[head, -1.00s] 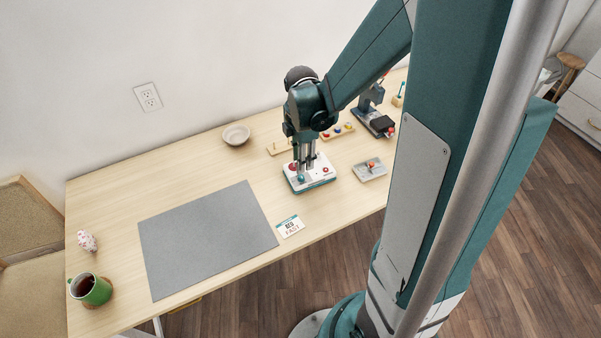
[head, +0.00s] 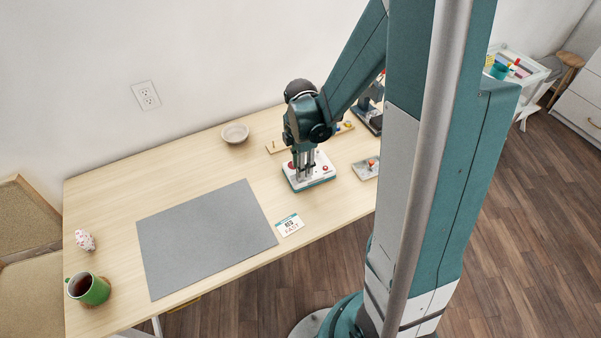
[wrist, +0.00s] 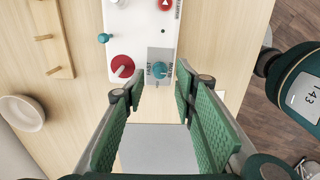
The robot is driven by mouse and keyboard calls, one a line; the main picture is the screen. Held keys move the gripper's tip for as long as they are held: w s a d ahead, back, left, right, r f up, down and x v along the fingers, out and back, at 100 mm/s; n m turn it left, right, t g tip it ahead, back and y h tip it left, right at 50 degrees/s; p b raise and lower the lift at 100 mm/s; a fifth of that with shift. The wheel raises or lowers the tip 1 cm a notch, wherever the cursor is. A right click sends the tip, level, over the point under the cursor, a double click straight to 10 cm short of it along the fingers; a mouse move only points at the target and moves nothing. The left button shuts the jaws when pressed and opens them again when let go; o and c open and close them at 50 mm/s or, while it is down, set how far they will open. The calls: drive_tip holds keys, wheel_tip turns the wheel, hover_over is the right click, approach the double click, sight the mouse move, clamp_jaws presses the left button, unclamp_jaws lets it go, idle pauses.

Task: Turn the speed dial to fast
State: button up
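The white control box (head: 311,180) with a teal base stands on the table. In the wrist view its teal speed dial (wrist: 160,70) sits on a grey patch with small lettering on both sides; "FAST" seems to be on the left. A large red dial (wrist: 122,67) is to its left. My gripper (wrist: 159,83) points down over the box with its green-padded fingers apart. The teal dial shows in the gap between the fingertips, with nothing gripped; contact cannot be told. In the head view my gripper (head: 304,178) hides the teal dial.
A card (head: 289,225) reading "FAST" lies in front of the box, beside a grey mat (head: 205,235). A grey switch plate (head: 366,169) is to the right, a wooden peg strip (wrist: 45,37) and bowl (head: 235,133) behind. A green mug (head: 98,291) stands far left.

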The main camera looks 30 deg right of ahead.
drive_tip(key=shift+f, duration=1.5)
drive_tip(key=c, duration=0.9)
